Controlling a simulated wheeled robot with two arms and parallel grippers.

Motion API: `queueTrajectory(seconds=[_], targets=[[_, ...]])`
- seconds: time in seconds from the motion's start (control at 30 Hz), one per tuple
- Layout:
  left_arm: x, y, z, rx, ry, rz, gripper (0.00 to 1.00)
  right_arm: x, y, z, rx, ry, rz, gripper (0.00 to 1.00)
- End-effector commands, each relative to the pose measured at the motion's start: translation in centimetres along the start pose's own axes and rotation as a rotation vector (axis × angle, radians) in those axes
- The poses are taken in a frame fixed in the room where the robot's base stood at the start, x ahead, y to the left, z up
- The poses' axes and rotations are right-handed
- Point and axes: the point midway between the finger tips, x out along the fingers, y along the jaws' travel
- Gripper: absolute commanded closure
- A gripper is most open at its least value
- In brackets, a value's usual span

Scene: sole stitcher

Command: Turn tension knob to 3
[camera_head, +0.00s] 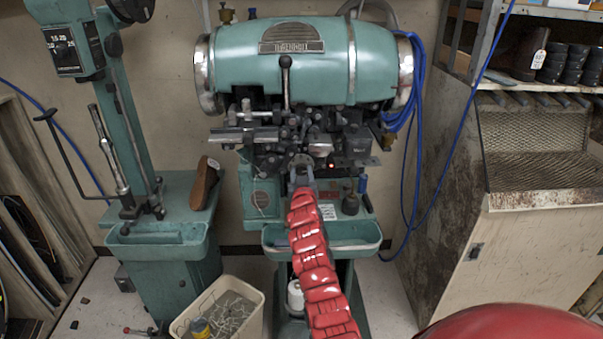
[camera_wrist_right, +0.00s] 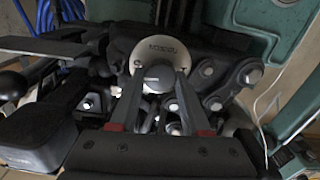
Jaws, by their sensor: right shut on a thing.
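The tension knob shows in the right wrist view as a round silver disc (camera_wrist_right: 157,52) with dark lettering on its face. It sits among dark linkages on the front of the green stitching machine (camera_head: 300,62). My right gripper (camera_wrist_right: 159,80) is shut on the knob, with one finger on each side of its rim. In the head view my right gripper (camera_head: 302,168) is at the machine's front, below the metal mechanism, and hides the knob there. The number that the knob is set to cannot be read. My left gripper is not in view.
A green column machine (camera_head: 135,120) with a numbered box stands on the left, with a brown shoe sole (camera_head: 204,184) on its base. A bin of wire-like pieces (camera_head: 222,308) is on the floor. A worn cabinet (camera_head: 450,210) and blue hoses (camera_head: 408,110) are on the right.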

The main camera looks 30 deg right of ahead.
Motion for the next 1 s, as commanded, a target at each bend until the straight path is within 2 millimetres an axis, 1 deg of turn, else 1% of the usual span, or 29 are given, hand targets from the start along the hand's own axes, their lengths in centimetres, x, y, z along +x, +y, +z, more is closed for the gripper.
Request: queueTrajectory(seconds=[0.17, 0.47, 1.0], targets=[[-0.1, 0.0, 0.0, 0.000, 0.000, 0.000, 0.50, 0.0, -0.2, 0.0, -0.118, 0.000, -0.002, 1.00], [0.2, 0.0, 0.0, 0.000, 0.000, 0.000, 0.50, 0.0, -0.3, -0.1, -0.397, 0.002, -0.002, 1.00], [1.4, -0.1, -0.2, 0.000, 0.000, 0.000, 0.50, 0.0, -0.5, -0.1, -0.909, 0.002, -0.002, 1.00]])
